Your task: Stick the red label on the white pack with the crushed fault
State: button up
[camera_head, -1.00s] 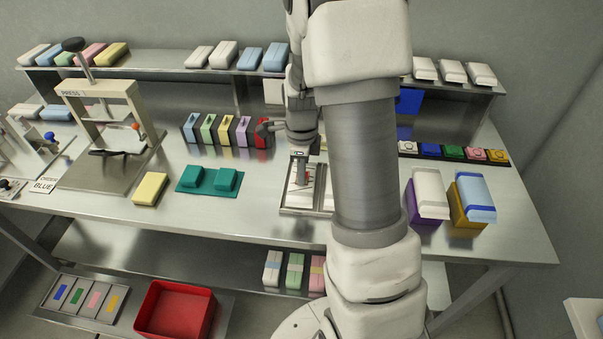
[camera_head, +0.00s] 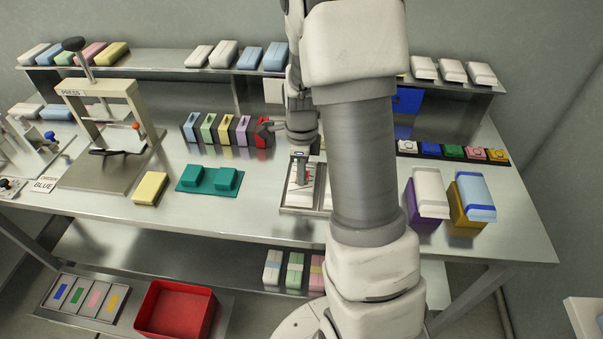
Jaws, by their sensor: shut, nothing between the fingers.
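A white pack (camera_head: 305,197) lies in a shallow metal tray (camera_head: 289,209) on the bench, partly hidden by my arm and gripper. My gripper (camera_head: 301,180) points down over this pack, shut and empty as far as shows; whether its tips touch the pack cannot be told. Thin red marks show by the fingertips; I cannot tell whether they are a label on the pack. A red holder (camera_head: 263,139) stands at the right end of a row of coloured holders, partly behind a dark part of my wrist. Crushing on the pack is too small to make out.
A press (camera_head: 100,90) stands at left. A yellow pack (camera_head: 150,188) and a teal mat (camera_head: 208,190) lie left of the tray. Packs on purple and ochre boxes (camera_head: 466,217) stand right. A red bin (camera_head: 175,311) is below. My arm hides the bench's middle right.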

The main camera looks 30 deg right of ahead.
jog(key=o, duration=0.5)
jog(key=shift+f, duration=0.1)
notch_tip(320, 180, up, 18)
jog(key=p, duration=0.3)
jog(key=shift+f, duration=0.2)
jog(key=s+a+r+n+t+p, duration=0.1)
jog(key=s+a+r+n+t, duration=0.1)
jog(key=s+a+r+n, duration=0.3)
jog(key=s+a+r+n+t, duration=0.3)
jog(key=s+a+r+n, duration=0.2)
jog(key=s+n, duration=0.7)
jog(key=a+n, duration=0.1)
jog(key=n, duration=0.6)
jog(key=shift+a+n+t+p, duration=0.2)
jog(key=shift+n+t+p, duration=0.1)
jog(key=shift+n+p, duration=0.1)
